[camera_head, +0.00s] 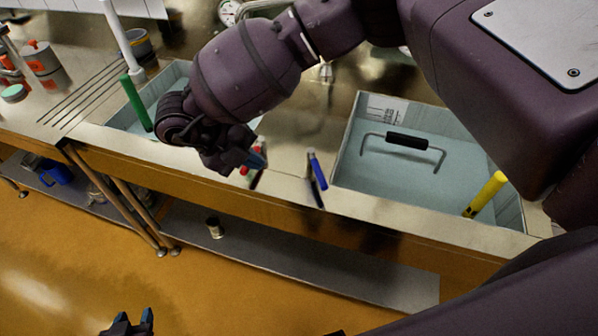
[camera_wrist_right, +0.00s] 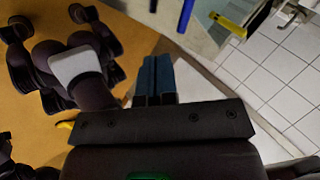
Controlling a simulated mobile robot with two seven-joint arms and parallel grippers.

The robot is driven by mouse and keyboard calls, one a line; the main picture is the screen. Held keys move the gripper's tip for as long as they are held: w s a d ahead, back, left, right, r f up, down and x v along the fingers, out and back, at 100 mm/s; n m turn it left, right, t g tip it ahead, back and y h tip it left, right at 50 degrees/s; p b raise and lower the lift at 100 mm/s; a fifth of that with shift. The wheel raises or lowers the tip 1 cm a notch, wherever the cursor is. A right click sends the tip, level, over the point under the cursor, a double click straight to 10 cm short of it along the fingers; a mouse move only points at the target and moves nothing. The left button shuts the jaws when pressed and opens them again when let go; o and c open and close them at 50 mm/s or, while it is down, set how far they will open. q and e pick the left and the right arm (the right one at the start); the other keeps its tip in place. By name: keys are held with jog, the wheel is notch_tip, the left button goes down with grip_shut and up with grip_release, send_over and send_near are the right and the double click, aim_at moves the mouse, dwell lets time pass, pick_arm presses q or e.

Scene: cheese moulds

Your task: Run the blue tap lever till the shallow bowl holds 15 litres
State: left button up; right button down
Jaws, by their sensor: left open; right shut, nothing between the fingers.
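The blue tap lever (camera_head: 317,170) stands at the front rim of the counter, between two sunken basins. It also shows at the top of the right wrist view (camera_wrist_right: 185,14). The right basin (camera_head: 343,150) has a paper label on its back wall; the left basin (camera_head: 180,72) is partly hidden by my right arm. I cannot tell which is the shallow bowl, or the water level. My right gripper (camera_head: 256,160) is shut and empty, left of the blue lever and overlapping a red lever (camera_head: 244,169). My left gripper (camera_head: 133,322) is open, low over the floor.
A yellow handle (camera_head: 486,194) stands in the right basin, near a wire bracket with a black grip (camera_head: 407,141). A green handle (camera_head: 135,102) stands at the left basin. A round dial (camera_head: 229,10) is behind. A lower shelf (camera_head: 290,262) runs under the counter.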

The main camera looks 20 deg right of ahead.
aim_at(317, 174)
jog(key=d+f+m, duration=0.2)
jog(key=d+f, duration=0.1)
jog(key=d+f+m+p, duration=0.1)
jog(key=d+f, duration=0.2)
jog(key=shift+s+d+f+m, duration=0.1)
jog(key=shift+d+f+m, duration=0.25)
jog(key=shift+m, duration=0.05)
jog(key=d, duration=0.1)
jog(key=d+p, duration=0.1)
jog(key=d, duration=0.1)
jog(key=shift+f, duration=0.4)
jog(key=shift+d+f+p, duration=0.15)
jog(key=shift+d+p, duration=0.2)
jog(key=shift+d, duration=0.25)
jog(key=shift+f, duration=0.1)
